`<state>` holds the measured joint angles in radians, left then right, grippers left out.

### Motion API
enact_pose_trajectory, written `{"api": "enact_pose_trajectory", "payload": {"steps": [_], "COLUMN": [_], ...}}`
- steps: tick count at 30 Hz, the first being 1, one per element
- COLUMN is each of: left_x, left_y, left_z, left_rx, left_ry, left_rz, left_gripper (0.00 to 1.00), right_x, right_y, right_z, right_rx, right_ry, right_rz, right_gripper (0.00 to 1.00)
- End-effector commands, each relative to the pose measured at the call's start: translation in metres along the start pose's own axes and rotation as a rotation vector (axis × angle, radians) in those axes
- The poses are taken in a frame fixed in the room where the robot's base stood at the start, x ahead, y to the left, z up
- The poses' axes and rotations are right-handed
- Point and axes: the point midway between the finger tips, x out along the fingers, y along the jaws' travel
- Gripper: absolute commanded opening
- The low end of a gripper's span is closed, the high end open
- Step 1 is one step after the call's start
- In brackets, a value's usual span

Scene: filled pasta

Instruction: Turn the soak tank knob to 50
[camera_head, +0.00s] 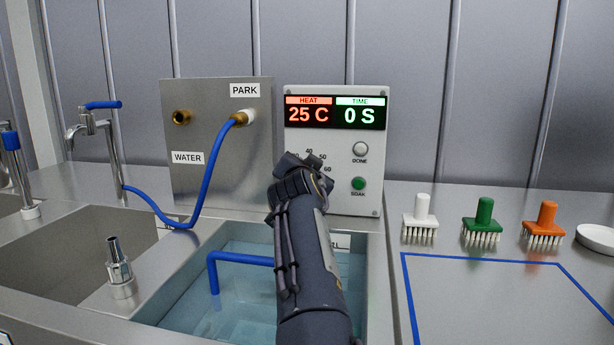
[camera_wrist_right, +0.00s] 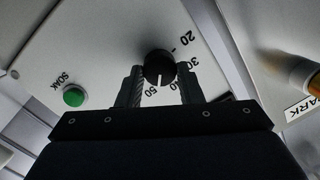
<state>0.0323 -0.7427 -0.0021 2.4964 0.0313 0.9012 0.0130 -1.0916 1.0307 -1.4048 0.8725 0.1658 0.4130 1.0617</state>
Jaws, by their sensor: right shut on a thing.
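The soak tank control panel (camera_head: 335,195) stands behind the water tank, its display (camera_head: 336,112) reading HEAT 25 C and TIME 0 S. My right gripper (camera_head: 303,165) reaches the dial at the panel's left and hides the knob in the head view. In the right wrist view the black knob (camera_wrist_right: 158,66) sits between the two fingers of my right gripper (camera_wrist_right: 159,76), which is shut on it. The knob's white pointer line points down in that view, toward the 40 and 50 marks (camera_wrist_right: 150,91); its exact reading is unclear. My left gripper is not in view.
The green SOAK button (camera_head: 358,183) and white DONE button (camera_head: 360,149) are right of the dial. A steel box (camera_head: 222,160) with a blue hose (camera_head: 205,185) stands left. The water tank (camera_head: 215,312) lies in front. Several brushes, including a green one (camera_head: 483,220), stand at right.

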Motion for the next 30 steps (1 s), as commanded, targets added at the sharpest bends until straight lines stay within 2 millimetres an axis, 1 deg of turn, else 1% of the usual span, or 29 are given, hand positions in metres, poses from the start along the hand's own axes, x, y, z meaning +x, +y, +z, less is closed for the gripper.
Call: {"api": "enact_pose_trajectory", "payload": {"steps": [1,9,24,25,29,30], "left_x": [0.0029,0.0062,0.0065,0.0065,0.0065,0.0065], "left_y": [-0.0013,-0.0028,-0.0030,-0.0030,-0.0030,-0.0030], "left_z": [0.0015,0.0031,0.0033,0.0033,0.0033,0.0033], "left_rx": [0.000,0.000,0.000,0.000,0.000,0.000], "left_ry": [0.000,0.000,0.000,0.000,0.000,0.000], "left_rz": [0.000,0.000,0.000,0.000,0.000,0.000], "left_gripper": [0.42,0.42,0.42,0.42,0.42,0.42], "right_x": [0.0008,0.0006,0.0005,0.0005,0.0004,0.0003], "right_y": [0.0025,0.0020,0.0016,0.0016,0.0013,0.0012], "right_z": [0.0040,0.0034,0.0032,0.0033,0.0026,0.0023], "right_rx": [0.025,0.106,0.122,0.122,0.121,0.121], "right_ry": [-0.004,0.000,0.001,0.001,0.002,0.003], "right_rz": [0.002,-0.009,-0.011,-0.011,-0.012,-0.012], "right_gripper": [0.10,0.10,0.10,0.35,0.53,0.55]}}
